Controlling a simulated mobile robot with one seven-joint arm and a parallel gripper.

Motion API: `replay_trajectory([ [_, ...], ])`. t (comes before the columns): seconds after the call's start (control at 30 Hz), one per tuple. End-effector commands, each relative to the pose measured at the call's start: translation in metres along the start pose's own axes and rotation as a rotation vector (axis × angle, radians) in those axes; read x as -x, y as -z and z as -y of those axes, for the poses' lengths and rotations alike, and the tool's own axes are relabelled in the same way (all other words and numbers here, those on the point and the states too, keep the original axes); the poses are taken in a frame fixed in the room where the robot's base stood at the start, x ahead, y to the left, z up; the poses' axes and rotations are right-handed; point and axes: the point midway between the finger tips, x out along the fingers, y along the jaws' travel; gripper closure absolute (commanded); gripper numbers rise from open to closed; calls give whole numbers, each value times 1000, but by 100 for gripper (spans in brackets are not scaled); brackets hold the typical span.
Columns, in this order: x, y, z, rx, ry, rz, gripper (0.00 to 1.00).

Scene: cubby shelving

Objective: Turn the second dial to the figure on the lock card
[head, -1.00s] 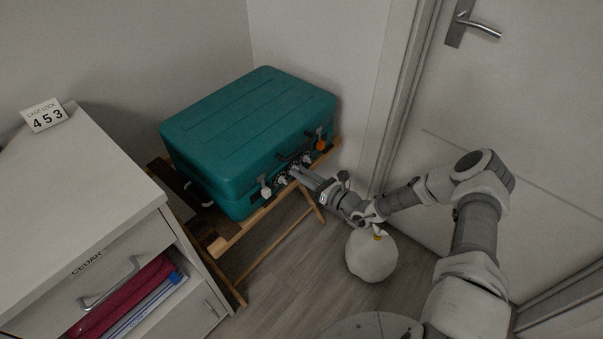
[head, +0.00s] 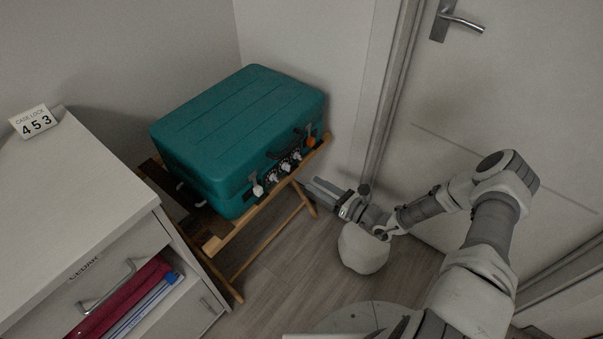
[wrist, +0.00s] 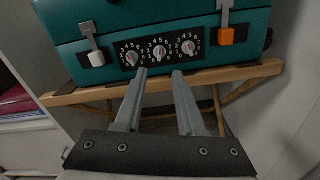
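The teal case (head: 235,130) lies on a wooden folding rack. Its front has three dials in a row, also in the wrist view: left dial (wrist: 132,57), second dial (wrist: 160,52) and right dial (wrist: 188,48). Each is a pale knob with a red mark on a black numbered plate; the exact settings are too small to read surely. The lock card (head: 35,122) reads "CASE LOCK 453", so its middle figure is 5. My gripper (head: 308,188) is open and empty, apart from the case. In the wrist view my gripper (wrist: 159,73) points at the second dial.
A white-tagged latch (wrist: 96,58) and an orange-tagged latch (wrist: 227,36) flank the dials. The wooden rack (head: 240,230) stands under the case. A white cabinet (head: 80,195) with an open drawer marked "CEDAR" is at left, a door (head: 520,110) at right.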

Motion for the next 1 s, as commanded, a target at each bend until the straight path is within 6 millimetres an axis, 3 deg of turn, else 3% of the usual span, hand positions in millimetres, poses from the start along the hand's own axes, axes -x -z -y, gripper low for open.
replay_trajectory([
  [0.2, 49, -1, 0, -1, 2, 0, 61],
  [0.4, 73, 0, 0, -1, 1, 1, 61],
  [1.0, 79, 0, 0, 0, -1, 0, 61],
])
